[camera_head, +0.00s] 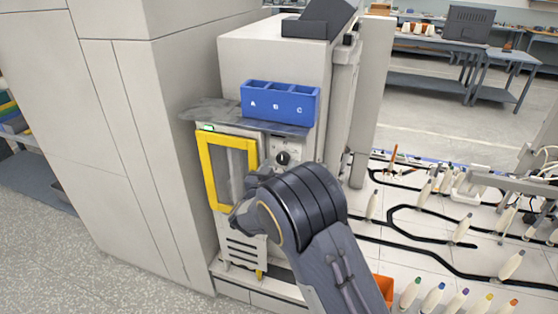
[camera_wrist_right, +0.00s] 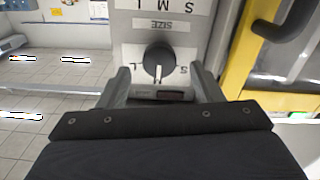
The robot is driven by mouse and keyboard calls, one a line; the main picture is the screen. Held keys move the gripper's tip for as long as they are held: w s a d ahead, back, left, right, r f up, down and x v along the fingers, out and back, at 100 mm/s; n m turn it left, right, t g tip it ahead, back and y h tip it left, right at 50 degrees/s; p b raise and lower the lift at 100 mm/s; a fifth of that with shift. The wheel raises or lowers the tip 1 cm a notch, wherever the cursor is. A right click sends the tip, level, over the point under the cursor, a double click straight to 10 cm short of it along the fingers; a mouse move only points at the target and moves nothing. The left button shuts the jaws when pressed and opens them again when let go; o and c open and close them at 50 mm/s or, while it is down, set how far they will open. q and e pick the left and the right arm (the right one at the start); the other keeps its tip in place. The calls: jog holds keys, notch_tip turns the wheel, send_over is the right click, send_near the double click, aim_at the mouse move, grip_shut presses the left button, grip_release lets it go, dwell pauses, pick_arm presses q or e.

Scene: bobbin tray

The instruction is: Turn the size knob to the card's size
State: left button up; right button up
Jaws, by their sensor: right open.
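The size knob (camera_head: 283,158) is a dark round knob on the grey panel of the machine, right of the yellow-framed door. In the right wrist view the black knob (camera_wrist_right: 158,58) has a pale pointer mark toward the bottom of the picture. Size letters stand around it, partly hidden, with a SIZE label (camera_wrist_right: 165,24) above. My right gripper (camera_wrist_right: 161,74) is open, with one finger on each side of the knob; contact cannot be told. In the head view my right gripper (camera_head: 262,174) is largely hidden by its own arm. I cannot make out the size card. My left gripper is out of view.
The yellow-framed door (camera_head: 206,178) is close beside the knob. A blue bin (camera_head: 280,102) marked A, B, C sits on a grey shelf (camera_head: 205,111) above. A tall grey cabinet (camera_head: 125,140) is at the left. Several bobbins stand on the tiled surface at the right.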

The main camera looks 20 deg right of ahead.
aim_at(283, 158)
jog(key=shift+x, duration=1.2)
jog(key=c, duration=1)
jog(key=shift+f+m+b, duration=0.15)
jog(key=shift+m+b, duration=0.35)
jog(key=shift+b, duration=0.15)
jog(key=m+b, duration=0.7)
jog(key=b, duration=0.2)
jog(key=shift+d+f, duration=0.1)
jog(key=shift+s+m+b, duration=0.1)
jog(key=shift+m+b, duration=1.4)
jog(key=shift+m, duration=0.5)
jog(key=shift+r, duration=0.25)
